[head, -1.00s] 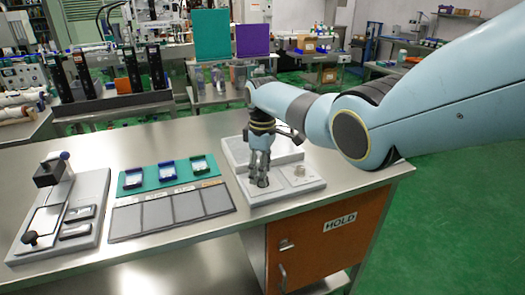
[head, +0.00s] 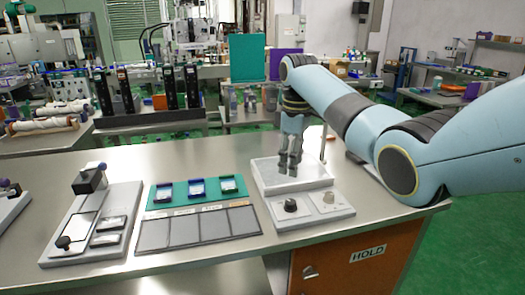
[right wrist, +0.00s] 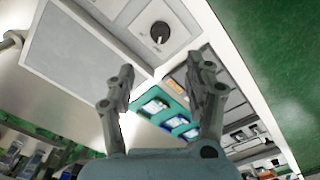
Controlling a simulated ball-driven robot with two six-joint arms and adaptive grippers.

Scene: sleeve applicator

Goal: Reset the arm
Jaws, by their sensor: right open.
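My right gripper (head: 290,160) hangs fingers-down above the grey tray (head: 262,178) at the right of the steel table. Its jaws are apart with nothing between them; in the right wrist view the two fingers (right wrist: 163,95) stand wide. A black knob (head: 290,206) and a paler knob (head: 328,198) sit on the white panel in front of the tray. The black knob also shows in the right wrist view (right wrist: 160,32), clear of the fingers. My left gripper is not in view.
Left of the panel are a dark mat (head: 198,227) with several squares and a green holder (head: 160,201) with blue-framed pieces. A grey fixture (head: 125,207) with a black block stands further left.

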